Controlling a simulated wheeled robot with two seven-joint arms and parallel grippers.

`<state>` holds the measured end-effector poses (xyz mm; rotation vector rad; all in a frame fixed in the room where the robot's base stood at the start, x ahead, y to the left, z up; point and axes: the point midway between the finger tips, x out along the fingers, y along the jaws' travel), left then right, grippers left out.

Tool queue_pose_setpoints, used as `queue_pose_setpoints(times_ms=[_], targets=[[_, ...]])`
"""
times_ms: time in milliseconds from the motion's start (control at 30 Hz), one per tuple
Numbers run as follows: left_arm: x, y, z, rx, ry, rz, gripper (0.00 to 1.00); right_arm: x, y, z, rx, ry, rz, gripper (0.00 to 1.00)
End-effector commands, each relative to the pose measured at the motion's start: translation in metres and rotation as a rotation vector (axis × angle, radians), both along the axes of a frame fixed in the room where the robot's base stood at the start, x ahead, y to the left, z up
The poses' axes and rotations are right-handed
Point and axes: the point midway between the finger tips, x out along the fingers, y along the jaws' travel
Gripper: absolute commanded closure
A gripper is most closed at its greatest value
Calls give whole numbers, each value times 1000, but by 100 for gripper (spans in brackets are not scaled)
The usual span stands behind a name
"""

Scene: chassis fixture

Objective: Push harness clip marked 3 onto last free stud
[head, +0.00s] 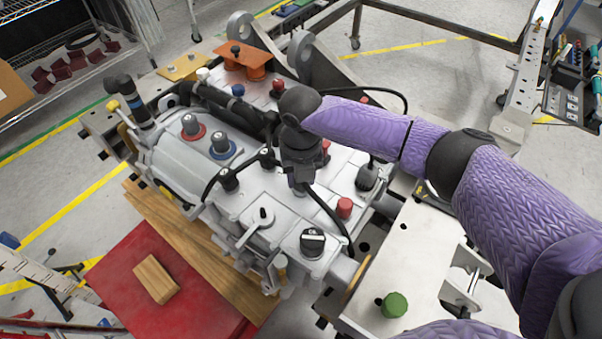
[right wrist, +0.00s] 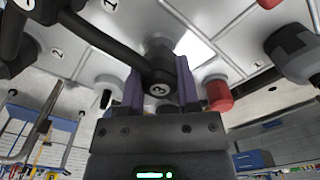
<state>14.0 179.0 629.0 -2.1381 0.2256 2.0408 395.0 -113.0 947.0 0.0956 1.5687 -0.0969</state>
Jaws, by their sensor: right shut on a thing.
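My right gripper (head: 303,184) points down over the middle of the grey metal housing (head: 275,205). In the right wrist view its two purple fingers (right wrist: 160,88) are shut on the sides of a black clip marked 3 (right wrist: 159,91). A black cable runs from this clip to the upper left. A grey stud (right wrist: 158,45) shows just behind the clip; I cannot tell whether the clip is seated on it. Two black harness clips (head: 228,180) and (head: 268,158) sit on the housing left of the gripper. My left gripper is not in view.
Red caps (head: 344,207), a black knob (head: 313,242) and blue and red ringed fittings stand around the gripper. A red cap (right wrist: 219,95) is close to the right finger in the wrist view. A green knob (head: 394,305) is on the plate at lower right.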

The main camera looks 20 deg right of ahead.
Motion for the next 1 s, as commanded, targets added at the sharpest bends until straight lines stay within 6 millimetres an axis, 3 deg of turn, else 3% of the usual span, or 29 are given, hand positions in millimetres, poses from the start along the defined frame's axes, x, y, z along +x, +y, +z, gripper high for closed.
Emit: queue_pose_setpoints(times_ms=[633, 667, 700, 833, 1000], targets=[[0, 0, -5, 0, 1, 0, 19, 0, 0, -10, 0, 0, 0, 100], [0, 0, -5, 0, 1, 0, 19, 0, 0, -10, 0, 0, 0, 58], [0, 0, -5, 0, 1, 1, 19, 0, 0, -10, 0, 0, 0, 49], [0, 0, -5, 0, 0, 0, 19, 0, 0, -10, 0, 0, 0, 22], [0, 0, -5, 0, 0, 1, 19, 0, 0, -9, 0, 0, 0, 19]])
